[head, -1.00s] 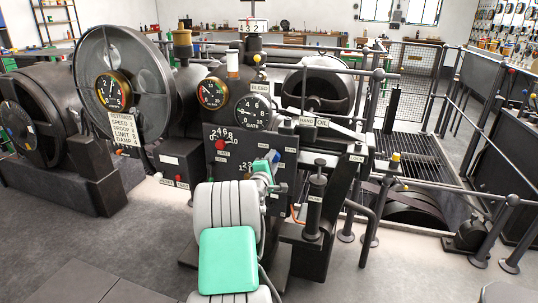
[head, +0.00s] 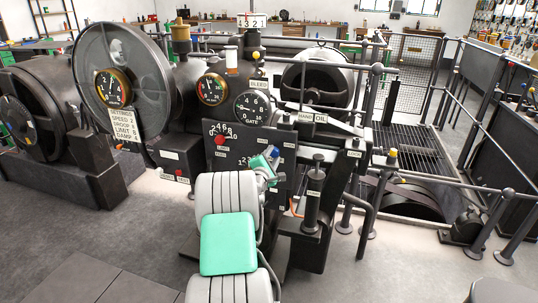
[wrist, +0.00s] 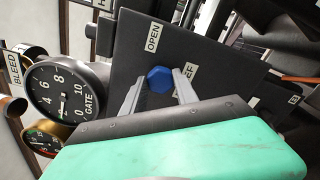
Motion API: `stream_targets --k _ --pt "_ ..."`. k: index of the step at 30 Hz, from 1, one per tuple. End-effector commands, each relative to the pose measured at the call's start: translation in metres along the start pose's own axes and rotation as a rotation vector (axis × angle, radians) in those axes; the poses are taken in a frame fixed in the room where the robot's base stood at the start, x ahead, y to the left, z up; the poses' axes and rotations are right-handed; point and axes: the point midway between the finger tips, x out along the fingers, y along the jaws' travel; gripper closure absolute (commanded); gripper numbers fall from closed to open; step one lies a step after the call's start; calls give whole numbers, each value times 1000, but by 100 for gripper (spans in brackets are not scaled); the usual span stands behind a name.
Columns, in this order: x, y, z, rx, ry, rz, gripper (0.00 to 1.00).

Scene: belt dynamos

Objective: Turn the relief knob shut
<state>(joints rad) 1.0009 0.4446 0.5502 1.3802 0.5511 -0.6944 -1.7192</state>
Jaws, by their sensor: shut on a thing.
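The relief knob is a blue hexagonal knob (wrist: 160,79) on a dark panel (wrist: 125,62). It also shows in the head view (head: 275,153), small, at the end of my arm. My gripper (wrist: 160,88) has one grey finger on each side of the knob and is shut on it. An "OPEN" label (wrist: 152,37) sits above the knob in the wrist view. A second label (wrist: 189,75), partly hidden by a finger, ends in "EF". My gripper also shows in the head view (head: 270,160), reaching the panel at a slant.
A red knob (head: 220,140) with a number scale is on the same panel, up and left. The gate gauge (head: 252,107) is above. A black upright cylinder (head: 313,190) stands close on the right. Railings (head: 450,185) and a floor pit lie further right.

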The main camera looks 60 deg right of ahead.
Motion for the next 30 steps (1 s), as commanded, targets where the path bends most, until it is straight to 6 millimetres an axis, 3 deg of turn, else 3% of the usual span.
stream_targets --k 1,2,9,18,27,30 --pt "2 6 8 0 -15 9 100" --pt "2 6 8 0 -15 9 63" --pt "-1 7 1 0 -4 10 44" --pt "-14 14 -7 -9 -3 15 43" --pt "-77 21 -9 -16 -4 25 43" --pt "-88 18 -7 -14 -5 22 43"
